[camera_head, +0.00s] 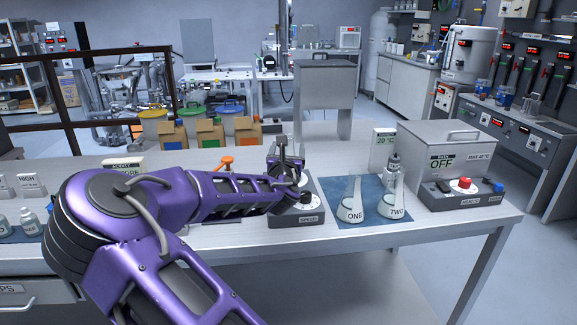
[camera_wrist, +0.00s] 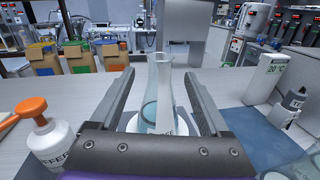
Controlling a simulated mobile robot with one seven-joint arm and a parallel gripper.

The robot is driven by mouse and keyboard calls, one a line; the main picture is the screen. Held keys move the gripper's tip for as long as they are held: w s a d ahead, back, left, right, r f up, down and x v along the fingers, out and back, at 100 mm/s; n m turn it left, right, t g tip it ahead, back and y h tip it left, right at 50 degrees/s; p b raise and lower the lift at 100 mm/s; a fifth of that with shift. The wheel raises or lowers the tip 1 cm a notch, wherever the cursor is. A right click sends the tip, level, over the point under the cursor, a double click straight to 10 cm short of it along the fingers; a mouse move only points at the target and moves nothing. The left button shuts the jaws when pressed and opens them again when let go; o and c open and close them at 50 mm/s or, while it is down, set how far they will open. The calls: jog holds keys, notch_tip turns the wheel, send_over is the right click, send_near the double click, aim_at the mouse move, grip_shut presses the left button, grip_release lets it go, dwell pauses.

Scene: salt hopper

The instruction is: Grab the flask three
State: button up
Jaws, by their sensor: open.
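Flask three, a clear conical glass flask (camera_wrist: 162,110), stands upright in the wrist view, its partly hidden label ending in what looks like "REE". It seems to rest on a white round plate (camera_wrist: 186,128). My gripper (camera_wrist: 160,82) is open, with one finger on each side of the flask; I cannot tell whether either touches it. In the head view my gripper (camera_head: 285,165) is above the grey device with a knob (camera_head: 298,240), and my arm hides flask three. Flask one (camera_head: 351,208) and flask two (camera_head: 394,205) stand on a blue mat to the right.
A white bottle with an orange pump (camera_wrist: 48,135) stands close left of my gripper. A white 20 °C display (camera_wrist: 266,78) and a grey-capped bottle (camera_wrist: 290,105) are to the right. A lidded bath (camera_head: 455,155) stands at the table's right. Cardboard boxes (camera_head: 207,134) are behind.

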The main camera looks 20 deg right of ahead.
jog(key=x, duration=0.3)
jog(key=shift+w+d+r, duration=0.1)
jog(key=shift+w+r, duration=0.05)
jog(key=shift+w, duration=0.15)
grip_shut()
dwell(1.2)
